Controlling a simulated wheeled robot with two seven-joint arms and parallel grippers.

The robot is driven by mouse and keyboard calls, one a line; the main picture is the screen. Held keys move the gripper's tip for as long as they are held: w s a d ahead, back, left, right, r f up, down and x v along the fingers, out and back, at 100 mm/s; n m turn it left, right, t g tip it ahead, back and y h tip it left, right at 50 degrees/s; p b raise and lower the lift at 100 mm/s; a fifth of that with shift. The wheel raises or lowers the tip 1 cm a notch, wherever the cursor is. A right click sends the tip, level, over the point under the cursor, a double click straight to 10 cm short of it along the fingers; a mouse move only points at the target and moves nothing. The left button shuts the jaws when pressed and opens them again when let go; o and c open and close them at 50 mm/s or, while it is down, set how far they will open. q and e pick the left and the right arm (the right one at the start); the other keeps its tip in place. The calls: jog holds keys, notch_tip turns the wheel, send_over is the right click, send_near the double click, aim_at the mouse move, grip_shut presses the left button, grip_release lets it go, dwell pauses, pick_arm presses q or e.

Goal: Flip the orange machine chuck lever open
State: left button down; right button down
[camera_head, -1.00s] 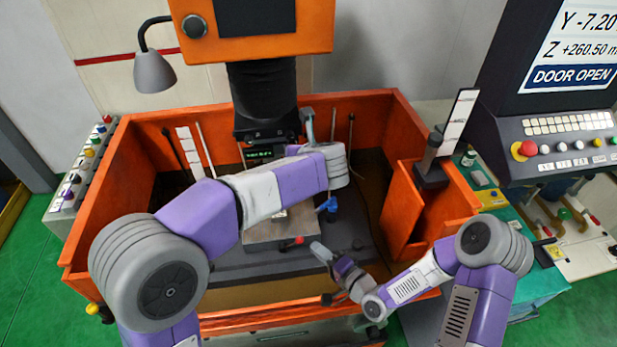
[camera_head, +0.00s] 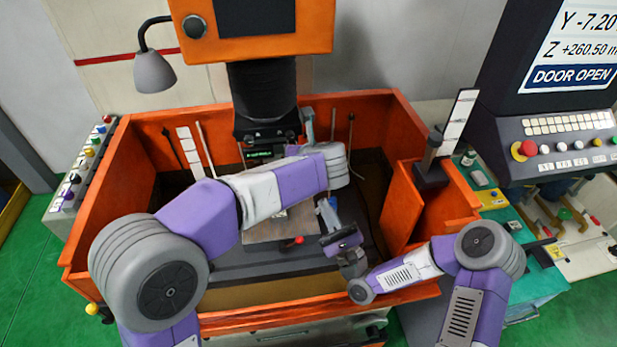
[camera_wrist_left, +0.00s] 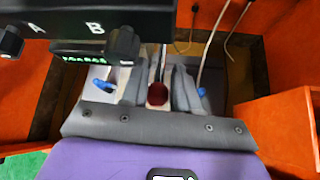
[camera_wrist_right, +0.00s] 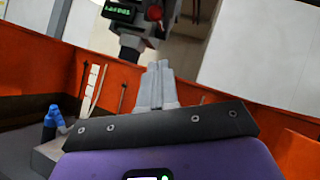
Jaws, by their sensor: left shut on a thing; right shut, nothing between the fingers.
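A dark red round knob (camera_wrist_left: 157,94) shows between the fingers of my left gripper (camera_wrist_left: 160,78) in the left wrist view. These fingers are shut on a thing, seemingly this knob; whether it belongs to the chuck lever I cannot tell. The machine head (camera_head: 267,135) hangs above the work table, and its underside is partly hidden by my left forearm in the head view. A red round part (camera_wrist_right: 155,13) sits beside its green display in the right wrist view. My right gripper (camera_head: 327,207) is shut and empty, pointing up and away over the table's right part, apart from the head.
Orange tank walls (camera_head: 405,205) enclose the table. A red-tipped handle (camera_head: 298,240) lies low in front. A blue clamp (camera_wrist_right: 52,118) shows at left in the right wrist view. A lamp (camera_head: 153,72) hangs at upper left; the control panel (camera_head: 560,145) stands at right.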

jog(key=w+a+r, duration=0.4)
jog(key=r, duration=0.2)
jog(key=shift+a+r, duration=0.3)
jog(key=shift+r, duration=0.05)
